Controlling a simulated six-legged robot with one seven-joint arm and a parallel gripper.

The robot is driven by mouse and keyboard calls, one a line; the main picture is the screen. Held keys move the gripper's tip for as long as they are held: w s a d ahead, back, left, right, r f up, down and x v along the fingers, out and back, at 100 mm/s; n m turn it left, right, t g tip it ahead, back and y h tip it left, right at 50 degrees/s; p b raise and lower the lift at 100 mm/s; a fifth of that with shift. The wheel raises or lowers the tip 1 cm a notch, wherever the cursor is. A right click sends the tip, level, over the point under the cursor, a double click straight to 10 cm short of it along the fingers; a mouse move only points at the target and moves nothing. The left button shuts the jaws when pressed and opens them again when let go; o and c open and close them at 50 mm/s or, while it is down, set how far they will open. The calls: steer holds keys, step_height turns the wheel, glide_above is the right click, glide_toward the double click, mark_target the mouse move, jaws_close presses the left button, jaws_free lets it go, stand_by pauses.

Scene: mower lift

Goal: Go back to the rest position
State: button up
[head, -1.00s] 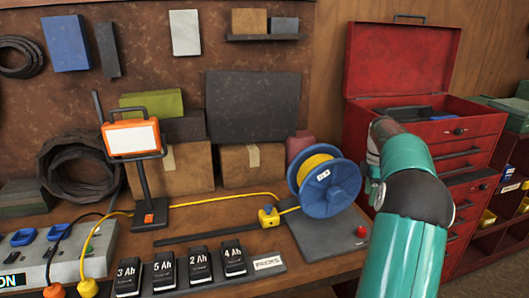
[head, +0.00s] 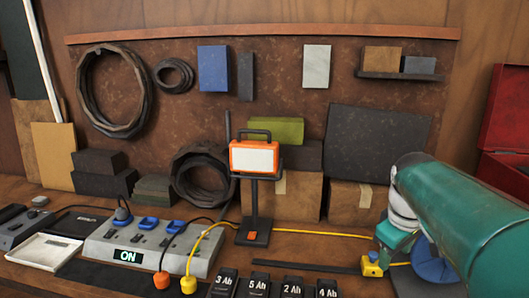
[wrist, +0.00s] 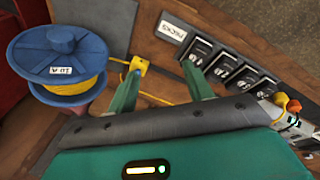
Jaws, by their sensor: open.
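My gripper (wrist: 163,85) shows in the wrist view with its two green fingers spread apart and nothing between them. It is above the bench, with the yellow plug box (wrist: 138,66) beyond the left fingertip. My teal arm fills the right of the head view and covers most of the blue cable reel (head: 433,262). The reel shows whole in the wrist view (wrist: 60,58), upper left, with yellow cable on it. My fingers do not show clearly in the head view.
Several black battery packs (head: 257,286) stand at the bench front. Left of them is a grey power strip (head: 150,244) reading ON, with orange and yellow plugs. An orange work lamp (head: 254,158) stands behind. A red tool chest (head: 506,110) is at the far right.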

steer(key=s+a+f+m+t, duration=0.1)
steer(key=s+a+f+m, duration=0.1)
steer(key=s+a, duration=0.5)
steer(key=s+a+f+m+t+y, duration=0.1)
steer(key=s+a+f+m+t, duration=0.1)
steer(key=s+a, duration=0.5)
steer(key=shift+a+f+m+y, duration=0.3)
steer(key=shift+a+f+m, duration=0.15)
steer(key=shift+f, duration=0.35)
